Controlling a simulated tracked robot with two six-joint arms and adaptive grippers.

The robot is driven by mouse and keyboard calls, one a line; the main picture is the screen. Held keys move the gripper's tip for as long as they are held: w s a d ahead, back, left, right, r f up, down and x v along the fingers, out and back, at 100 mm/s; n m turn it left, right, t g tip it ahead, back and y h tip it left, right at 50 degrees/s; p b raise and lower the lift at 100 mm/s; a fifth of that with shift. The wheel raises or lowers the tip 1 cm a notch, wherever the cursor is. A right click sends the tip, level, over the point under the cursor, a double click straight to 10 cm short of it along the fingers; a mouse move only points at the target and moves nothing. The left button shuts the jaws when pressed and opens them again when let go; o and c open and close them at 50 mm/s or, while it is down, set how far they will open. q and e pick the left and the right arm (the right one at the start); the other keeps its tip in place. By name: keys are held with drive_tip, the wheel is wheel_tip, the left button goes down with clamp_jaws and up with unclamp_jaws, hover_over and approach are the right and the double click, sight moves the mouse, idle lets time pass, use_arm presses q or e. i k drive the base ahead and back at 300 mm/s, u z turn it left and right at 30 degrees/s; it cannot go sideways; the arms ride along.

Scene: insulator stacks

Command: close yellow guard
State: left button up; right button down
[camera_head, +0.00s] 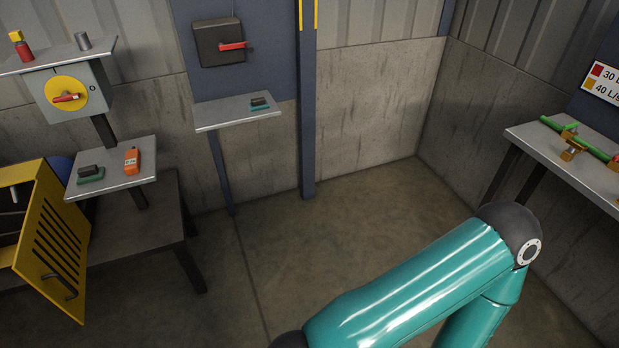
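The yellow guard (55,244) is at the left edge of the head view. It is a slotted yellow panel with a dark handle (60,285) low on its face. It stands swung out at an angle from a yellow-framed housing (14,176), whose dark inside shows, so the guard is open. The housing is partly cut off by the picture's left edge. A teal arm of mine crosses the lower right, well away from the guard. Neither gripper shows in this view.
A small shelf (143,183) with an orange device (131,161) and a green-based block (91,174) is right of the guard. A rotary switch (67,97) is above. A grey wall shelf (237,112) stands mid-left; a pipe table (537,137) is right. The middle floor is clear.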

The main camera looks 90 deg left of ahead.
sight(52, 253)
drive_tip(key=z, duration=0.7)
drive_tip(key=i, duration=0.2)
drive_tip(key=u, duration=3.4)
drive_tip(key=i, duration=0.3)
drive_tip(key=u, duration=1.9)
drive_tip(key=k, duration=0.55)
drive_tip(key=u, duration=0.45)
drive_tip(key=i, duration=1.6)
drive_tip(key=z, duration=0.45)
